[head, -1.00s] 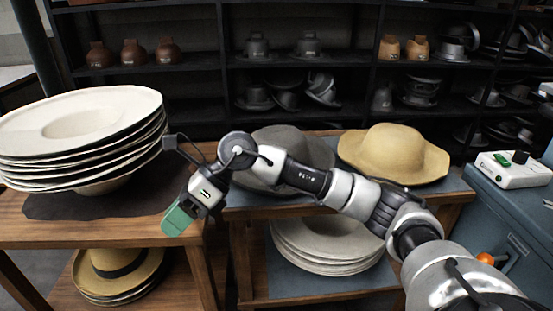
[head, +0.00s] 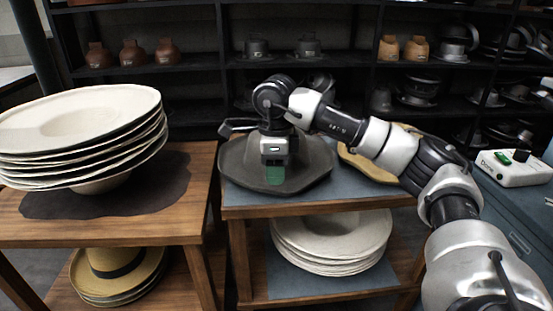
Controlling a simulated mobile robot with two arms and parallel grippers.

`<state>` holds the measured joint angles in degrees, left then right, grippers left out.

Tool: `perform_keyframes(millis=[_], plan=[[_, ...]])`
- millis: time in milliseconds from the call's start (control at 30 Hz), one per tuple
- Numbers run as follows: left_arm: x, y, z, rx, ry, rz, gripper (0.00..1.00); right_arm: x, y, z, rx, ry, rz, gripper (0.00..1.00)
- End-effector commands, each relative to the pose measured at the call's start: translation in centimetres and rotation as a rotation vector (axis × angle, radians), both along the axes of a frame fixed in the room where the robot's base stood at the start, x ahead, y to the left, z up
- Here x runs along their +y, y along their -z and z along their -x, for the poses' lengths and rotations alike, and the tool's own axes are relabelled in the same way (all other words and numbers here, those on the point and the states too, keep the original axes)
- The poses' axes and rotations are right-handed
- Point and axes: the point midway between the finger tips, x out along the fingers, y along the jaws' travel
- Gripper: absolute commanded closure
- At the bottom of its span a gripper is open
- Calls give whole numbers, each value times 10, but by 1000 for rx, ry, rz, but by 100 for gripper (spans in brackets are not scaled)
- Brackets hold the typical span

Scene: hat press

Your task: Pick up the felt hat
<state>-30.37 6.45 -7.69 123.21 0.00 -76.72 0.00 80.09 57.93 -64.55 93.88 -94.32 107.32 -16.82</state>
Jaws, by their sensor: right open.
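A grey felt hat (head: 312,172) lies on the blue-grey top of the middle table (head: 300,207). My right gripper (head: 275,174), with green fingertips, is in front of the hat and hides part of its crown and brim. It is open; I cannot tell whether it touches the hat. A tan hat (head: 372,166) lies to the right on the same top, mostly hidden behind my right arm. A stack of cream hats (head: 80,135) stands on the left table. My left gripper is not in view.
Straw hats (head: 118,270) lie on the left lower shelf and pale hats (head: 332,240) on the middle lower shelf. A white control box (head: 513,168) stands on the blue cabinet at right. Black shelves with hat blocks (head: 168,51) line the back.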

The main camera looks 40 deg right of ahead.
Motion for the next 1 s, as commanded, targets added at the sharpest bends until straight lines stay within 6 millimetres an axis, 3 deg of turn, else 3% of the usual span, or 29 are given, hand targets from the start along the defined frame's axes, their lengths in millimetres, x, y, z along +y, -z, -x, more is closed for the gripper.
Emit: perform_keyframes(millis=[300,633,900,1000], plan=[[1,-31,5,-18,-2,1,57,7,44,2,1,0,1,58],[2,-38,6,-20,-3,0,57,7,51,2,0,-1,0,58],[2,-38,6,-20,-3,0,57,7,50,2,-1,-1,-1,99],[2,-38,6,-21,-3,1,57,7,50,2,-1,-1,-1,100]])
